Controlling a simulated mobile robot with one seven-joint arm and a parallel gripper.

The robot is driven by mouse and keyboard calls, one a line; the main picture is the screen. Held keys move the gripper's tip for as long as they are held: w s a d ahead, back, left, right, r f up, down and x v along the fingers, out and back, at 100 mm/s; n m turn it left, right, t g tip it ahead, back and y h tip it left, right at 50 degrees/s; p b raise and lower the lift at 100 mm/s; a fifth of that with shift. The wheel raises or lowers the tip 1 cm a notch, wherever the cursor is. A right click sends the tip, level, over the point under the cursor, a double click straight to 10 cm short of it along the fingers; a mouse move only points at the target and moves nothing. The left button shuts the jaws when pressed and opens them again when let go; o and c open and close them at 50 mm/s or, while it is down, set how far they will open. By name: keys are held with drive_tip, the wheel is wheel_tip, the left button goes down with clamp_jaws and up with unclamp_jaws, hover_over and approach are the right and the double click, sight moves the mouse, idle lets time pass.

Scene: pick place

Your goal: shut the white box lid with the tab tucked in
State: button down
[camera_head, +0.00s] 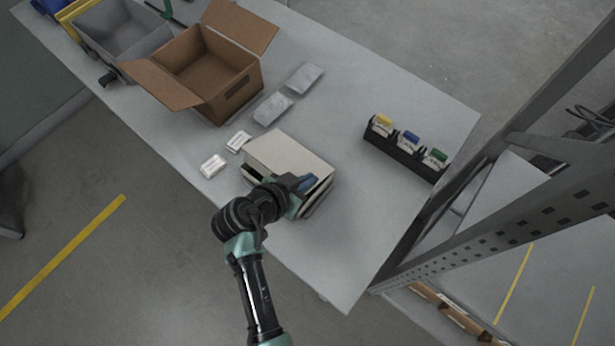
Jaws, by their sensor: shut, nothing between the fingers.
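The white box (286,153) stands near the front edge of the table, below the middle of the head view. Its pale lid panel lies over the top, and a dark gap shows along the near side. My gripper (304,184) is at the box's near right side, close against the lid's edge. It is shut with nothing in it. The fingertips are small in this view, and I cannot tell if they touch the lid. The tab is hidden behind my gripper and wrist, so I cannot tell whether it is tucked in.
Two small white packs (213,166) lie left of the box. Two grey pouches (272,108) lie behind it. An open cardboard box (208,75) and a grey bin (122,30) stand at the back left. A black rack (405,152) with coloured items stands right. The table between is clear.

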drive_tip(key=shift+f, duration=0.15)
drive_tip(key=shift+s+a+f+b, duration=0.15)
drive_tip(key=shift+b, duration=0.75)
drive_tip(key=shift+s+f+t+h+b, duration=0.15)
drive_tip(key=shift+f+t+h+b, duration=0.2)
drive_tip(key=shift+b, duration=0.6)
drive_tip(key=b, duration=0.2)
drive_tip(key=f+t+b, duration=0.1)
drive_tip(key=b, duration=0.1)
drive_tip(key=f+h+b, duration=0.1)
drive_tip(key=b, duration=0.1)
drive_tip(key=shift+s+a+f+t, duration=0.2)
drive_tip(key=shift+s+a+t, duration=0.15)
drive_tip(key=shift+s, duration=0.05)
drive_tip(key=b, duration=0.2)
drive_tip(key=f+t+h+b, duration=0.1)
drive_tip(key=b, duration=0.1)
drive_tip(key=shift+s+a, duration=0.15)
drive_tip(key=shift+s, duration=0.05)
drive_tip(key=shift+f+b, duration=0.1)
drive_tip(key=shift+b, duration=0.55)
drive_tip(key=shift+s+f+b, duration=0.1)
drive_tip(key=shift+f+b, duration=0.05)
drive_tip(key=shift+b, duration=0.3)
